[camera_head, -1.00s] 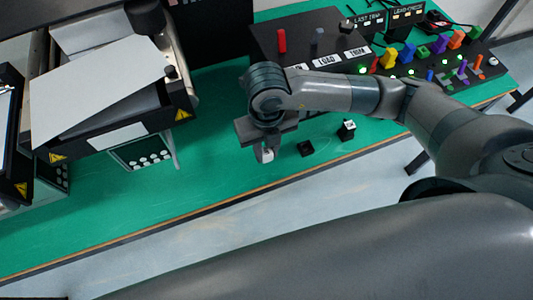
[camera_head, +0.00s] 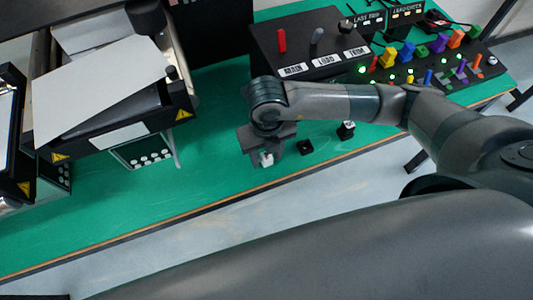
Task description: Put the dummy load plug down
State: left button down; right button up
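My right gripper (camera_head: 267,159) points down over the green bench near its front edge. A small whitish piece (camera_head: 266,160) shows at its fingertips and may be part of the dummy load plug. The fingers hide most of it, and I cannot tell whether they grip it or stand around it, or whether it touches the bench. A small black block (camera_head: 305,147) lies just right of the gripper. Another black block with a white top (camera_head: 346,130) stands farther right. My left gripper is not in view.
A black switch box (camera_head: 310,45) with a red lever stands behind the gripper. A panel of coloured levers (camera_head: 430,60) is at the back right. The green bench (camera_head: 190,180) is clear left of the gripper.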

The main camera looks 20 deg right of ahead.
jog(key=shift+r, duration=0.1)
jog(key=shift+r, duration=0.35)
notch_tip(320, 180, up, 11)
jog(key=b, duration=0.2)
jog(key=shift+r, duration=0.2)
jog(key=shift+s, duration=0.1)
dwell(0.7)
